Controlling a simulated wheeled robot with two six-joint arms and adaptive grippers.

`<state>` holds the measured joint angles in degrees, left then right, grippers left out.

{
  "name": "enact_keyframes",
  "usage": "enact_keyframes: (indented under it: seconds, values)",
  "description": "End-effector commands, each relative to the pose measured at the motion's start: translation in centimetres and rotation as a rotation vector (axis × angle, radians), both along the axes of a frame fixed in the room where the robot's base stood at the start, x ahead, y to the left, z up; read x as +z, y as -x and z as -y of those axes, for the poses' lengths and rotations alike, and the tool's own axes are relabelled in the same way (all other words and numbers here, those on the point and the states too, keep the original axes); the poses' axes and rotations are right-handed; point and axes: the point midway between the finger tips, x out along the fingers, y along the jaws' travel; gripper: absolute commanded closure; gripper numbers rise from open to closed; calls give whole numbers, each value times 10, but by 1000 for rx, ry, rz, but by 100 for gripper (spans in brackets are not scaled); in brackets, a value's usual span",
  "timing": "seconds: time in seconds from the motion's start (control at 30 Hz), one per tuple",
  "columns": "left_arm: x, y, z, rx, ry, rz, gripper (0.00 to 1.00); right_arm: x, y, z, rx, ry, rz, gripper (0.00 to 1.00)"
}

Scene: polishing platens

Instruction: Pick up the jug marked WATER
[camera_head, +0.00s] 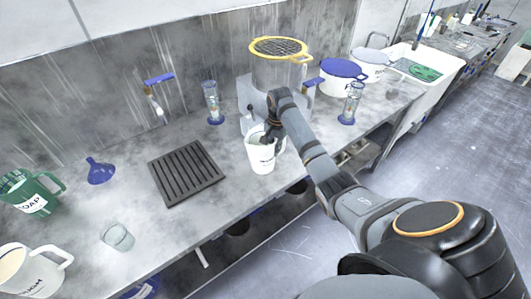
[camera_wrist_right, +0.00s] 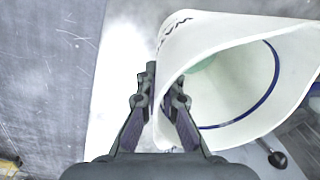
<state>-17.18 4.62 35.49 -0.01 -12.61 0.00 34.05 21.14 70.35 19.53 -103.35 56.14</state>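A white jug (camera_head: 262,156) stands upright at the front edge of the bench; the dark lettering on it is too small to read in the head view. In the right wrist view the jug (camera_wrist_right: 230,30) fills the right side, mouth towards me, with a blue ring inside and only part of its lettering in sight. My right gripper (camera_head: 270,137) is at this jug's rim. In the wrist view the fingers (camera_wrist_right: 160,102) are a little apart, with the white rim between them; whether they press on it is unclear. I see no readable WATER label. My left gripper is out of view.
A green SOAP jug (camera_head: 32,192) and another white jug (camera_head: 38,275) stand at the left. A black ribbed mat (camera_head: 186,172), a blue funnel (camera_head: 100,170), a clear beaker (camera_head: 117,237) and blue-based glass cylinders (camera_head: 214,102) are on the bench. A machine with a yellow-rimmed top (camera_head: 280,48) stands behind the gripper.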

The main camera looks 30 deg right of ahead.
Motion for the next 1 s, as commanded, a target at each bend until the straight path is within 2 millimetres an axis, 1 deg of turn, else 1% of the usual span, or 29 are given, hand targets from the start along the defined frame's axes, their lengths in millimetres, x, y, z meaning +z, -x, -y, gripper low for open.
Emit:
enact_keyframes:
  seconds: [0.23, 0.37, 0.53, 0.63, 0.8, 0.9, 0.97, 1.0]
  values:
    - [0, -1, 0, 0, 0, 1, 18, 1, 0, 0, 0, 0, 1, 100]
    - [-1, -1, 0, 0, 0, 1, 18, 6, -1, 0, 0, 1, 3, 100]
    - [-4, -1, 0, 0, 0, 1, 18, 19, -1, 0, 0, 0, 4, 100]
    - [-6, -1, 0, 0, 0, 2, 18, 31, -1, 0, 1, 0, 4, 100]
    - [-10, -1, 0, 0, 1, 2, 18, 49, 14, -7, 2, 1, 4, 100]
    - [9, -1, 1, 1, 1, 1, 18, 70, 25, -11, 1, 1, 2, 100]
    - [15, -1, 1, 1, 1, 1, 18, 77, 31, -14, 1, 0, 1, 100]
    - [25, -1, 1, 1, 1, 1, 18, 85, 34, -16, 1, 1, 0, 100]
